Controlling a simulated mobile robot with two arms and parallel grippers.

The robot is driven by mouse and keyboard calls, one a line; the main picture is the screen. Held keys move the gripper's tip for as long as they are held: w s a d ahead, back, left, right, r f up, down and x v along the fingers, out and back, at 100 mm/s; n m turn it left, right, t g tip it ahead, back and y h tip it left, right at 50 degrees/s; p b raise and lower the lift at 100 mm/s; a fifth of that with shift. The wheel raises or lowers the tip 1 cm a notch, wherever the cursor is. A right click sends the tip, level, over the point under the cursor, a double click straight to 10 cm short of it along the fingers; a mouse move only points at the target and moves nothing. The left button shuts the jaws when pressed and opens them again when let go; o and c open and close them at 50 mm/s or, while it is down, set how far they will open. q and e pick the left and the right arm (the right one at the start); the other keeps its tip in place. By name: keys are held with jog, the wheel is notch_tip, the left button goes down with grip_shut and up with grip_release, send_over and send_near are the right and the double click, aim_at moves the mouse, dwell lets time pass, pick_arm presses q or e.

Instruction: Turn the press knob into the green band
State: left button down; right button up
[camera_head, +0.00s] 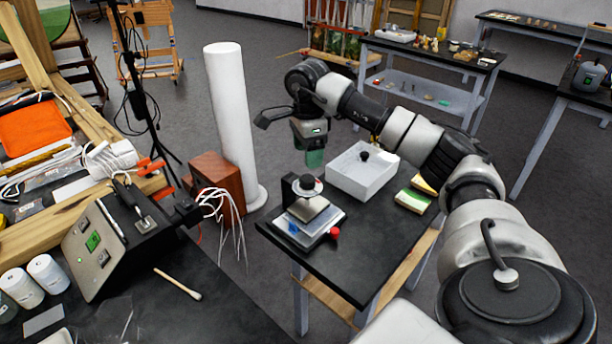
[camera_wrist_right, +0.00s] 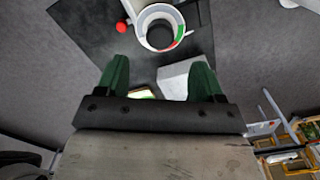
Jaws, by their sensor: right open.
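The press (camera_head: 312,222) stands on the small black table, with a dark round knob (camera_head: 306,184) on top. In the right wrist view the dark knob (camera_wrist_right: 160,36) sits inside a white dial ring (camera_wrist_right: 144,22). The ring carries a green band (camera_wrist_right: 181,30) and a red section beside it. I cannot tell where the knob points. My right gripper (camera_head: 314,158) is above the table, just behind and above the press, apart from the knob. Its green fingers (camera_wrist_right: 160,78) are spread and empty in the wrist view. My left gripper is not in view.
A red ball (camera_head: 334,232) is at the press's front corner. A tall white column (camera_head: 232,120) rises left of the table.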

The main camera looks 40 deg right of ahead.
aim_at(307, 178)
notch_tip(307, 178, down, 8)
jog(key=shift+f+p, duration=0.1)
jog(key=shift+p, duration=0.6)
jog(key=c, duration=0.9)
